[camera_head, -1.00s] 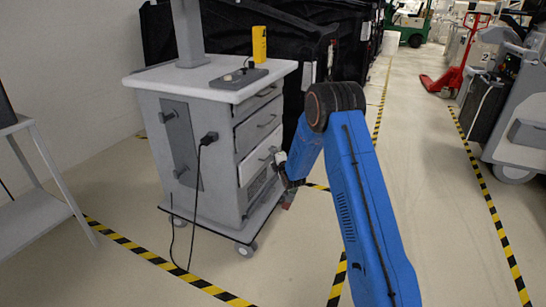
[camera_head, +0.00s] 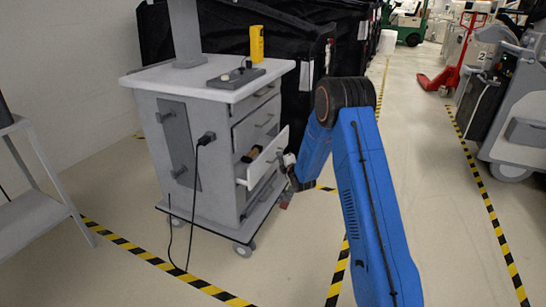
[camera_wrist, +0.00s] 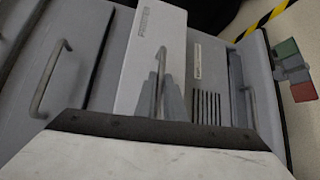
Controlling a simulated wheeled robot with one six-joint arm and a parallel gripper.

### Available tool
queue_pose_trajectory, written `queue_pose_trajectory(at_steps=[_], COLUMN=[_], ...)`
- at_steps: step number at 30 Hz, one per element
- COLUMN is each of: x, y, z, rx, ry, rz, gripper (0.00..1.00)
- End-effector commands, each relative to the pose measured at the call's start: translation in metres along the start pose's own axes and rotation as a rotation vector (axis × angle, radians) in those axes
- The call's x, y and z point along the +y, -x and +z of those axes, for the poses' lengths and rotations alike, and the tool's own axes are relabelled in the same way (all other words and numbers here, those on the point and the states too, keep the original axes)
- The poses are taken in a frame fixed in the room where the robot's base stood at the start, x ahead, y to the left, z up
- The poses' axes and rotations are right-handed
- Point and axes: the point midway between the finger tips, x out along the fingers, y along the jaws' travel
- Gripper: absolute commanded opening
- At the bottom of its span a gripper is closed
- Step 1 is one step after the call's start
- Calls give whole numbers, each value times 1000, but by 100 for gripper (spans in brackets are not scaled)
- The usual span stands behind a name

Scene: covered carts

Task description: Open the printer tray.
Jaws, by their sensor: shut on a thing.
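The printer tray (camera_head: 262,159) is a white-fronted drawer on the right-facing front of the grey cart (camera_head: 165,130). It stands partly pulled out, and a small brown and dark item (camera_head: 252,154) shows inside. In the wrist view the white tray front (camera_wrist: 152,40) carries the word PRINTER and a metal bar handle (camera_wrist: 160,76). My gripper (camera_head: 284,161) is at the tray front. In the wrist view the grey fingers of my gripper (camera_wrist: 161,92) are shut on this handle. The fingertips are partly hidden in the head view.
Grey drawers with bar handles lie above the tray; one handle (camera_wrist: 46,80) shows at left in the wrist view. A yellow device (camera_head: 257,43) stands on the cart top. Black covered carts (camera_head: 300,90) stand behind. The floor at right is clear up to a grey machine (camera_head: 520,110).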

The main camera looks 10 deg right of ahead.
Motion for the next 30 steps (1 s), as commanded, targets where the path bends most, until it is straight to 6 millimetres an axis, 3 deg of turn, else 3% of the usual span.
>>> queue_pose_trajectory(at_steps=[6,15,21,30], x=[-12,-23,-27,-28], y=[38,79,93,97], z=[40,79,92,97], rx=[-4,-2,-1,0], ry=[0,-1,0,0], rz=[-2,-2,-2,-1], gripper=[0,0,0,0])
